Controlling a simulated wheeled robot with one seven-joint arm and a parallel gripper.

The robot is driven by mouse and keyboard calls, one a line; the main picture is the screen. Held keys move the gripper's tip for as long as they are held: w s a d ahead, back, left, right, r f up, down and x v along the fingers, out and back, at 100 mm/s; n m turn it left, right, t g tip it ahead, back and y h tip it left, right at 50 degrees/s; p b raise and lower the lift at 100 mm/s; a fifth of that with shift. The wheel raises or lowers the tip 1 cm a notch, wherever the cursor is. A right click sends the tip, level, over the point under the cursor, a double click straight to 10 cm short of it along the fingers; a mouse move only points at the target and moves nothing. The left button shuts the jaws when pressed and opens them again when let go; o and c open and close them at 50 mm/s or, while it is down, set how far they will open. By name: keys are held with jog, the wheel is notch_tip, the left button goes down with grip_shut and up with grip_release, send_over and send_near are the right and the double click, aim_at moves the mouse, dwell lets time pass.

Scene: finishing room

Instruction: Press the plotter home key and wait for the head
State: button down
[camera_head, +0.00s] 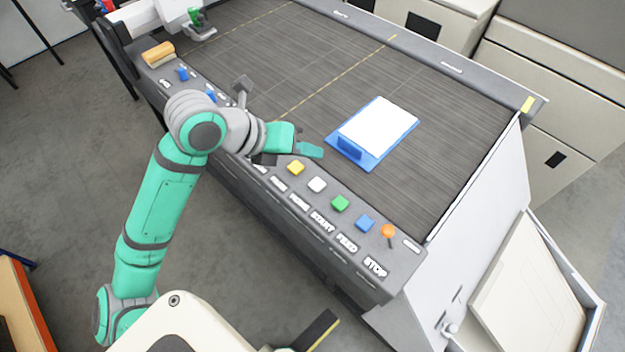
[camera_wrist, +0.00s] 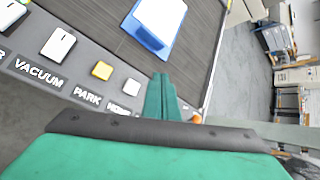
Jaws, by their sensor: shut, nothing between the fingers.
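The plotter's white home key (camera_head: 317,185) stands on the grey front panel, between the yellow park key (camera_head: 296,167) and the green start key (camera_head: 340,203). The home key also shows in the wrist view (camera_wrist: 132,87), left of my fingers, with its label partly covered. My gripper (camera_head: 312,151) is shut and empty. It is in the head view just beyond the yellow key, apart from the home key; its height above the panel is hard to tell. In the wrist view, the fingers hide the start and feed keys. The plotter head (camera_head: 199,28) is at the bed's far left.
A blue clipboard with white paper (camera_head: 382,125) lies on the dark plotter bed, close to my fingers. A blue feed key (camera_head: 365,223) and an orange stop knob (camera_head: 388,231) stand farther right. A wooden-looking block (camera_head: 158,52) sits at the panel's left end.

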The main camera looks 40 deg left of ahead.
send_over(312, 186)
notch_tip(312, 186, down, 7)
jog(key=shift+r, duration=0.1)
jog(key=shift+f, duration=1)
jog(key=shift+f, duration=0.2)
dwell(1.6)
jog(key=shift+f, duration=0.2)
jog(key=shift+f, duration=0.55)
dwell(0.8)
jog(key=shift+r, duration=0.95)
